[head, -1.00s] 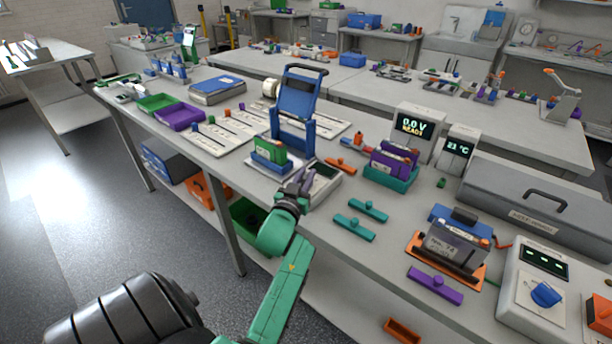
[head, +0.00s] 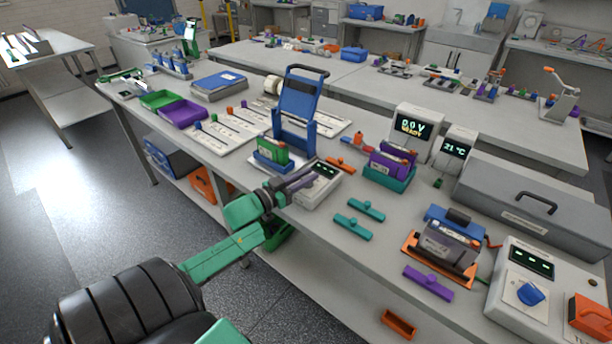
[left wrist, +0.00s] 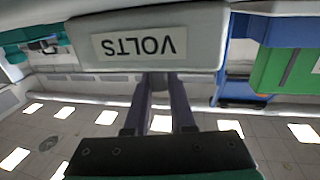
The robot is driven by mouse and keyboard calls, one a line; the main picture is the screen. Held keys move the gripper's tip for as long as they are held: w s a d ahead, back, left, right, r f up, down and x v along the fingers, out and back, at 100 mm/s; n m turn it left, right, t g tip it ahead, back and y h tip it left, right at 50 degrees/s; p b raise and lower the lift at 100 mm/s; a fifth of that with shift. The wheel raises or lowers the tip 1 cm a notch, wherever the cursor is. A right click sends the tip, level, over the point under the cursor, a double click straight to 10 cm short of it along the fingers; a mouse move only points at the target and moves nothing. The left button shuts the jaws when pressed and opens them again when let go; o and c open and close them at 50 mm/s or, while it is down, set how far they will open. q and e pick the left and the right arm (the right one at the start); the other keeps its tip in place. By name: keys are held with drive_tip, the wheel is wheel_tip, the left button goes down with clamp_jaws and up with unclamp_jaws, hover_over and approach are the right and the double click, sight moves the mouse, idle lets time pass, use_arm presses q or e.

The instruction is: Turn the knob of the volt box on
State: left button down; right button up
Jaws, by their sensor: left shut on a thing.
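The volt box (head: 318,193) is a small pale box near the front edge of the bench, with a dark display showing small lit green marks. Its front fills the top of the left wrist view, where its VOLTS label (left wrist: 139,43) appears upside down. My left gripper (head: 304,181) reaches the box's front from the left. In the left wrist view, its two purple fingers (left wrist: 160,88) close on the small grey knob (left wrist: 160,78) at the front face. The fingers hide most of the knob, so I cannot tell its turn angle. My right gripper is out of view.
A blue holder with a green block (head: 272,151) stands just behind and left of the box. Two teal pieces (head: 352,227) lie to its right. A teal tray with purple blocks (head: 390,177) stands farther back. A blue upright frame (head: 297,105) rises behind.

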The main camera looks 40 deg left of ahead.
use_arm(q)
drive_tip(key=shift+f+m+g+h+b, duration=0.15)
drive_tip(key=shift+m+g+h+b, duration=0.25)
drive_tip(key=shift+m+h, duration=0.6)
drive_tip(key=shift+h, duration=0.4)
drive_tip(key=c, duration=0.8)
unclamp_jaws()
drive_tip(key=shift+d, duration=0.1)
drive_tip(key=shift+o, duration=0.2)
drive_tip(key=shift+w, duration=0.25)
drive_tip(key=v, duration=1.4)
drive_tip(key=shift+s+p, duration=0.3)
drive_tip(key=shift+s, duration=0.05)
